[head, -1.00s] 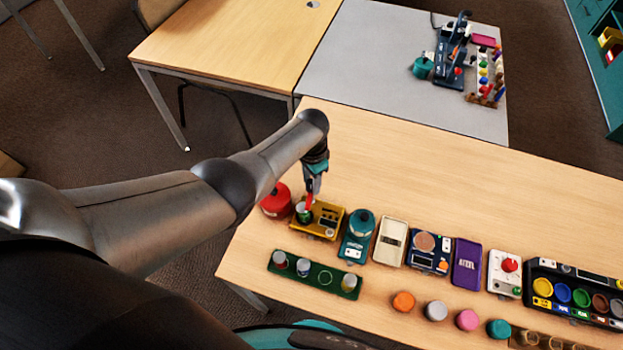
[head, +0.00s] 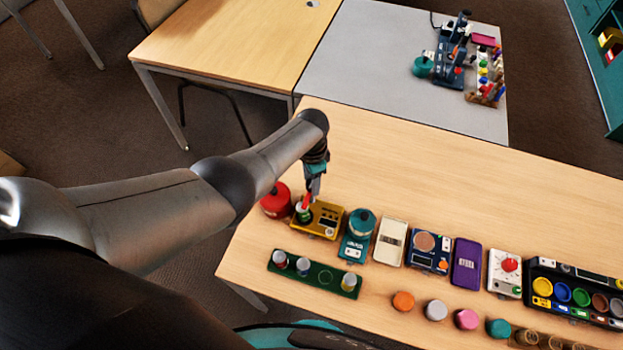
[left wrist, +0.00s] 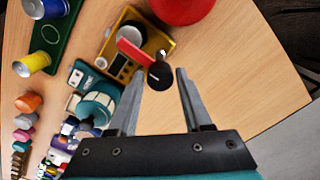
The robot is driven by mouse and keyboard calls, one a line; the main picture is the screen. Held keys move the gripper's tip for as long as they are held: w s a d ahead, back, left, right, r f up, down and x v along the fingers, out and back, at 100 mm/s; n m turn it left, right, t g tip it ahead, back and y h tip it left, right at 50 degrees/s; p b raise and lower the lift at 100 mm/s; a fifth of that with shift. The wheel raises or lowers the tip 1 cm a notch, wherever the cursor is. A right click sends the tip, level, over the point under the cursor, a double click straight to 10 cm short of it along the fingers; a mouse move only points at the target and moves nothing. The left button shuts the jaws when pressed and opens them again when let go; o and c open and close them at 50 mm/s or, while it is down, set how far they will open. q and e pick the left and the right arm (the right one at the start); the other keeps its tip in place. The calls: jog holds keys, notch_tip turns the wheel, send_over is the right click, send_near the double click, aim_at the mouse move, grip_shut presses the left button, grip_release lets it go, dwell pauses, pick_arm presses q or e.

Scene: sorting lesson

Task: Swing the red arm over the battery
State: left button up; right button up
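The yellow tester (head: 325,222) stands near the left end of the table and also shows in the left wrist view (left wrist: 118,62). Its red arm (left wrist: 130,48) lies from a black round knob (left wrist: 160,75) toward a round, upright cell, apparently the battery (left wrist: 132,33). The arm's end is at or over the cell's edge; exact overlap is unclear. My right gripper is not in view.
A red round container (head: 275,202) stands close left of the tester. A teal device (head: 357,250) stands close right, with several more beyond. A green tray (head: 312,280) with cylinders lies in front. The table behind the row is clear.

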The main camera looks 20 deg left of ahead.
pick_arm(q)
jog(key=o, duration=0.3)
jog(key=shift+r+p, duration=0.4)
jog(key=shift+r, duration=0.15)
notch_tip(320, 180, up, 14)
jog(key=p, duration=0.5)
